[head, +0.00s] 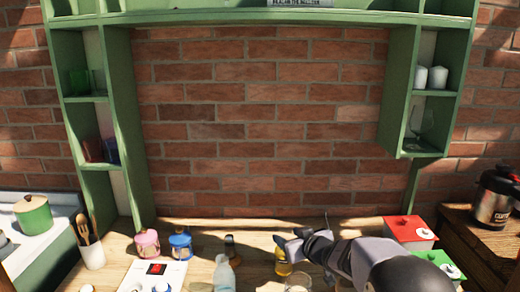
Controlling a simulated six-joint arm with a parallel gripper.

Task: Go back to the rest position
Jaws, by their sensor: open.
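My gripper (285,244) is in the head view, low and right of the middle, over the wooden table (205,232). Its jaws are open and point left, and I see nothing held between them. My grey arm reaches in from the lower right corner. A small jar with yellow contents (283,269) stands just below the gripper in the picture. I cannot tell whether they touch. The arm hides part of the table on the right.
Near the gripper are a dark-topped bottle (230,246), a pale bottle (224,275) and a glass (298,283). Pink (147,244) and blue (180,246) pots stand left. Green shelving (122,110) frames the brick wall.

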